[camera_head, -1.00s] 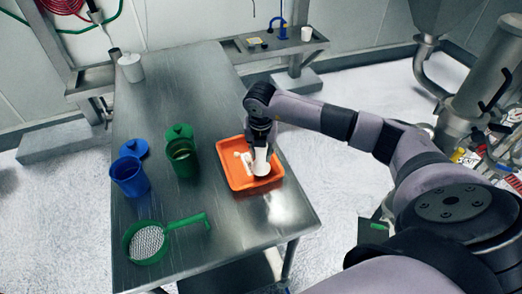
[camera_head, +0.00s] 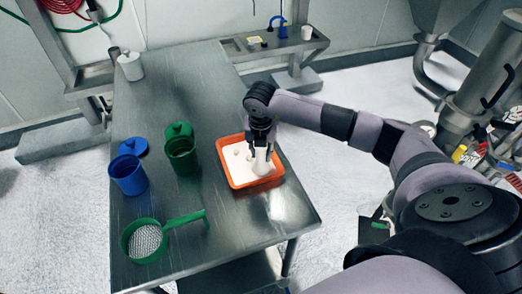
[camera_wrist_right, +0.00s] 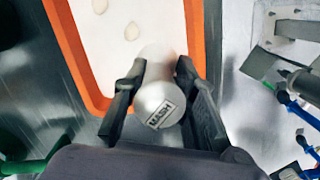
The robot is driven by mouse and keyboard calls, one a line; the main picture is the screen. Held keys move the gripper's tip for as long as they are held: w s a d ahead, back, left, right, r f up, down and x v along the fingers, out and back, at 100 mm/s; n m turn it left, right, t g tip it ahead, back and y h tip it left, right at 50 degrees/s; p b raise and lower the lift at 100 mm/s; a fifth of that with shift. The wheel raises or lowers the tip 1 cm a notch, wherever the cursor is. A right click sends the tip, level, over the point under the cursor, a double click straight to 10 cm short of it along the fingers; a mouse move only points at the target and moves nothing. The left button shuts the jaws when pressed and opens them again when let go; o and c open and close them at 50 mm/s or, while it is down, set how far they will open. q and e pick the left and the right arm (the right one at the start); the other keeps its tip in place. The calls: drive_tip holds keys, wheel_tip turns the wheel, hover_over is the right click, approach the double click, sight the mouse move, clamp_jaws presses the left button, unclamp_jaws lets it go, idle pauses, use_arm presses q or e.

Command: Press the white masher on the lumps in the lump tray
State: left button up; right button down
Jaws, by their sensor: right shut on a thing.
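The orange lump tray (camera_head: 222,163) lies on the metal table, and its floor is covered in white. Its orange rim also shows in the right wrist view (camera_wrist_right: 72,45). The white masher (camera_wrist_right: 157,95), marked "MASH", stands roughly upright between the fingers of my right gripper (camera_head: 261,146). That gripper is shut on it, over the tray's right part. The masher's lower end is in the tray in the head view (camera_head: 261,165); whether it touches a lump is hidden. My left gripper is out of view.
A blue container (camera_head: 129,177) and a green container (camera_head: 182,158) stand left of the tray, near blue and green lids. A green sieve (camera_head: 148,240) lies at the table's front left. A white lidded jar (camera_head: 131,66) stands at the back left. The table's middle back is clear.

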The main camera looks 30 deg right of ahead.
drive_tip(key=shift+r+p, duration=2.3)
drive_tip(key=shift+r, duration=1.5)
drive_tip(key=shift+w+f, duration=0.1)
